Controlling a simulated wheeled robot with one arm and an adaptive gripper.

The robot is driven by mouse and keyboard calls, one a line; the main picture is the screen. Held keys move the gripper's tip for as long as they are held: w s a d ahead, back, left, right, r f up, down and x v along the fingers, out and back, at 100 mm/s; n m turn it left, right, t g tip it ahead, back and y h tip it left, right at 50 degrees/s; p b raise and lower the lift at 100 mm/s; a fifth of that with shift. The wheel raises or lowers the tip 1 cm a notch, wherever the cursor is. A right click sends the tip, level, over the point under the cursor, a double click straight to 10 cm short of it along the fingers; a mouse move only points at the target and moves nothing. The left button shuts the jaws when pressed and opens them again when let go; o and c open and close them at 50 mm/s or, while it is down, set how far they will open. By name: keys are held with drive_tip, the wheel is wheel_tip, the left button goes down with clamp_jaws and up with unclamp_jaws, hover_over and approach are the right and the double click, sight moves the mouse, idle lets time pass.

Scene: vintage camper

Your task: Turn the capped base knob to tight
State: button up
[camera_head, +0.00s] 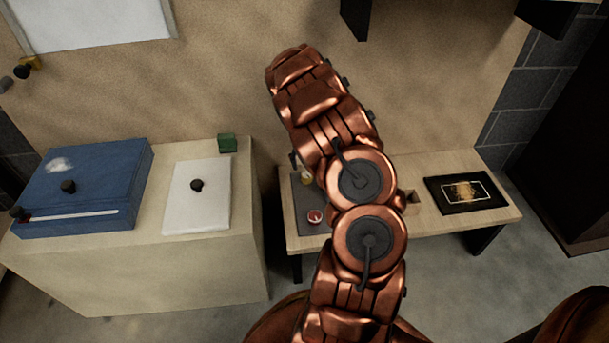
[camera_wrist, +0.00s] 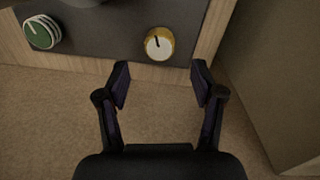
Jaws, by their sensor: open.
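In the wrist view, a yellow-rimmed knob with a white face (camera_wrist: 160,44) sits on a dark grey panel (camera_wrist: 105,38). A short dark pointer line on its face points up, leaning slightly left. A green knob with a white line and pale ridged sides (camera_wrist: 40,32) is at the upper left of the same panel. I cannot tell for sure which knob is the capped base one. My gripper (camera_wrist: 161,75) is open and empty. Its fingertips are just below the yellow knob in the picture, apart from it. In the head view my arm hides the gripper.
In the head view, a low wooden bench (camera_head: 425,222) carries a round red-and-white piece (camera_head: 314,216) and a black framed plate (camera_head: 466,193). A counter (camera_head: 130,275) at left holds a blue case (camera_head: 85,185), a white panel (camera_head: 197,215) and a green block (camera_head: 227,143).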

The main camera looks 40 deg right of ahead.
sight(306, 174)
wheel_tip(306, 174, down, 6)
drive_tip(key=shift+d+f+b, duration=0.15)
drive_tip(key=shift+f+b, duration=0.1)
drive_tip(key=shift+b, duration=0.6)
drive_tip(key=c, duration=1.1)
drive_tip(key=shift+r, duration=0.1)
drive_tip(key=shift+c, duration=0.2)
